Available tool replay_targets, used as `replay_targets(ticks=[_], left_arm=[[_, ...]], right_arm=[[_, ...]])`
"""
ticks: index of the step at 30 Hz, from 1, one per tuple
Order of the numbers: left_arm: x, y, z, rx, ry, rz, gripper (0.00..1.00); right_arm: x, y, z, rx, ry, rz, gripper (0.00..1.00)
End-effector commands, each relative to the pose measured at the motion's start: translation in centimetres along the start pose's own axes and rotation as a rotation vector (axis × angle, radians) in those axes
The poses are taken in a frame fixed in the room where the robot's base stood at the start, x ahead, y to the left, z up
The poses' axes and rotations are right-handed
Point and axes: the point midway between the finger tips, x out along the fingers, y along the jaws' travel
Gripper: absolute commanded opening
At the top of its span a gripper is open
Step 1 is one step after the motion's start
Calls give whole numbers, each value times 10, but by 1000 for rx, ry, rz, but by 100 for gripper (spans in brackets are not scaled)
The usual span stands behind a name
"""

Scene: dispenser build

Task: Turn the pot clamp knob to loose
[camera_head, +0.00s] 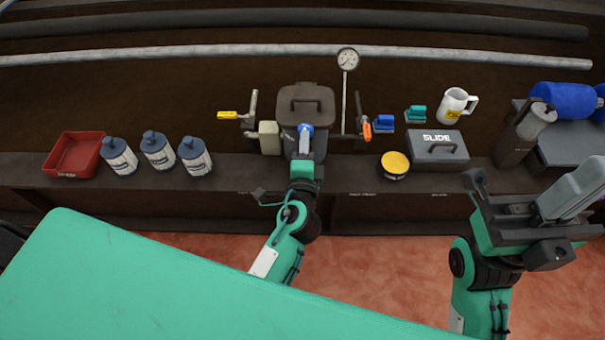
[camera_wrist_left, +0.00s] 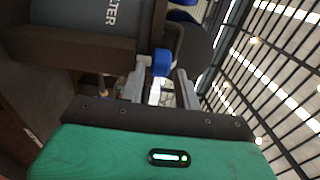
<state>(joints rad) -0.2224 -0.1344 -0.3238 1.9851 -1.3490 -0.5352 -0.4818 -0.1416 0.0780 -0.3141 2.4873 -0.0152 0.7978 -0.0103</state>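The blue clamp knob (camera_head: 306,130) sits at the front of the dark lidded pot (camera_head: 306,100) in the head view. In the left wrist view the blue knob (camera_wrist_left: 161,62) is at the fingertips, beside the dark pot body (camera_wrist_left: 75,15) lettered "LTER". My left gripper (camera_head: 306,147) reaches up to the knob. Its two grey fingers (camera_wrist_left: 162,82) stand apart, with a gap showing to the right of the knob; contact with the left finger is unclear. My right gripper (camera_head: 575,190) is raised at the right, away from the pot; its finger gap is unclear.
A red tray (camera_head: 75,155) and several blue-capped bottles (camera_head: 158,150) stand left on the dark bench (camera_head: 240,178). Orange-handled (camera_head: 367,131) and yellow-handled (camera_head: 228,115) levers flank the pot. Right are a yellow-lidded tin (camera_head: 395,164), a "SLIDE" box (camera_head: 438,148) and a mug (camera_head: 454,106).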

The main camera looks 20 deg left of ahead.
Motion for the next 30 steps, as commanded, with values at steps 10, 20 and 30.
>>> replay_targets(ticks=[10, 20, 30], left_arm=[[-68, 2, 0, 2, 2, 3, 33], [-108, 1, 0, 1, 1, 1, 33], [-111, 0, 0, 0, 0, 0, 33]], right_arm=[[-2, 0, 1, 0, -8, 1, 0], [-2, 0, 1, 0, -6, 0, 0], [-1, 0, 0, -1, -3, 0, 0]])
